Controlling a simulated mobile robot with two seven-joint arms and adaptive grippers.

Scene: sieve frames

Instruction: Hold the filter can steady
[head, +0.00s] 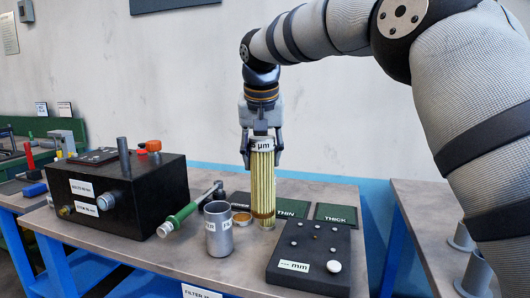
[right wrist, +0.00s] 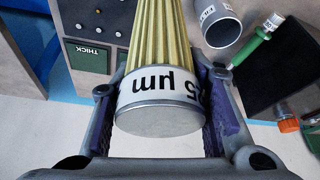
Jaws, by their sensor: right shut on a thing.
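The filter can is most likely the grey open metal cup (head: 218,232) with a partly visible white label, standing upright on the bench; a grey open cup (right wrist: 222,24) also shows in the right wrist view. My right gripper (head: 262,160) is shut on a yellow pleated filter cartridge (head: 263,187), around its grey end cap, whose label ends in "5 µm". The cartridge hangs upright, to the right of the can and apart from it. In the right wrist view the cartridge (right wrist: 160,50) sits between both fingers (right wrist: 160,95). My left gripper is not in view.
A green-handled tool (head: 183,214) lies left of the can. A black box with fittings (head: 120,190) stands further left. A dark block with pegs (head: 310,252) is at the front right. Green mats marked THIN (head: 288,209) and THICK (head: 336,213) lie behind.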

